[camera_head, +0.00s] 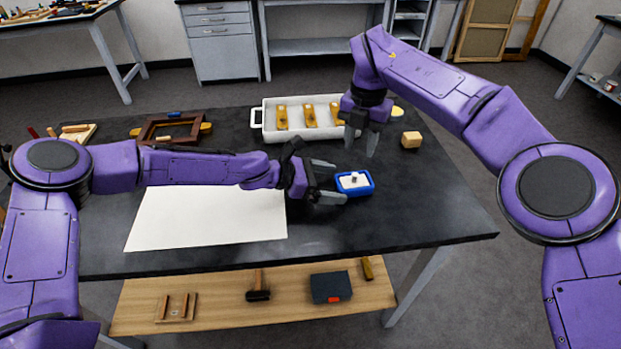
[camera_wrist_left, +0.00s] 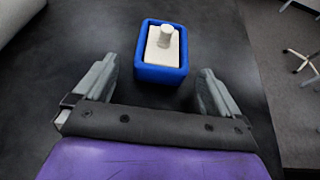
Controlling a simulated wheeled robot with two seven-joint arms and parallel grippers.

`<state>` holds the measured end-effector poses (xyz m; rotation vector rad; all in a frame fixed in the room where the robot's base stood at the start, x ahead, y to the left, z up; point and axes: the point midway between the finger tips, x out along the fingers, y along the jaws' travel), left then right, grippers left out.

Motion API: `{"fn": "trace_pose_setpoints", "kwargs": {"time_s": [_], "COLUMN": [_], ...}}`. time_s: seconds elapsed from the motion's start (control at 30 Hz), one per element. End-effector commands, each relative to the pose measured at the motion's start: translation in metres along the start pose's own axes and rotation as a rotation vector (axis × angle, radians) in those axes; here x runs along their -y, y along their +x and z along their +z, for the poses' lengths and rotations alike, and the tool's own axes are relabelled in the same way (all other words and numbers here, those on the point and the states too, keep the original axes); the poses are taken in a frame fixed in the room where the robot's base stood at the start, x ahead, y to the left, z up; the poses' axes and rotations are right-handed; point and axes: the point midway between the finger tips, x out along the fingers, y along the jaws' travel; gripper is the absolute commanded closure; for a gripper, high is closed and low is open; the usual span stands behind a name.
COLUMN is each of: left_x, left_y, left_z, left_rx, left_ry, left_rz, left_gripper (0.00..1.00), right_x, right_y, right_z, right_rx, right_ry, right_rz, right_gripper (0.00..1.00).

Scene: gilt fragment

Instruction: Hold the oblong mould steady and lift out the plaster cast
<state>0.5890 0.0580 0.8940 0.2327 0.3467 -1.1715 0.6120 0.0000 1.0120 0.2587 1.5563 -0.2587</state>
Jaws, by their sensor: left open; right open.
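The oblong mould (camera_head: 371,186) is a small blue tray on the dark table, right of its middle. The white plaster cast (camera_head: 347,183) sits inside it with a short upright knob on top. My left gripper (camera_head: 333,180) is open at the mould's left side, and its fingertips are close to it. In the left wrist view the blue mould (camera_wrist_left: 160,75) and the cast (camera_wrist_left: 154,52) lie ahead of the open fingers of my left gripper (camera_wrist_left: 160,85), not between them. My right gripper (camera_head: 362,146) is open and empty, pointing down above the table behind the mould, by the white tray.
A white handled tray (camera_head: 268,107) with several gilt pieces stands at the back. A brown frame (camera_head: 150,128) lies at the back left. A white sheet (camera_head: 205,217) covers the table's left middle. The table's right front is clear.

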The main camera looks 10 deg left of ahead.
Motion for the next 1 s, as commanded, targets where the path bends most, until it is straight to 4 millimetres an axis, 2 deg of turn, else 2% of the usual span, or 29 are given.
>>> {"fn": "trace_pose_setpoints", "kwargs": {"time_s": [0.13,0.4,0.6,1.0], "left_x": [0.0003,0.0002,0.0002,0.0002], "left_y": [0.0134,0.0153,0.0151,0.0150], "left_z": [-0.0001,0.0002,0.0002,0.0003], "left_rx": [0.000,0.001,0.000,0.001], "left_ry": [0.000,0.000,0.000,0.000], "left_rz": [0.000,0.000,0.000,0.000], "left_gripper": [0.02,0.02,0.64,0.64], "right_x": [0.0000,0.0000,-0.0001,0.0000], "right_y": [-0.0001,-0.0001,-0.0001,-0.0001], "right_z": [0.0000,0.0000,-0.0001,0.0000], "right_rx": [0.000,0.000,0.000,0.000], "right_ry": [0.000,0.000,0.000,0.000], "right_rz": [0.000,0.000,0.000,0.000], "right_gripper": [0.57,0.57,0.57,0.57]}}
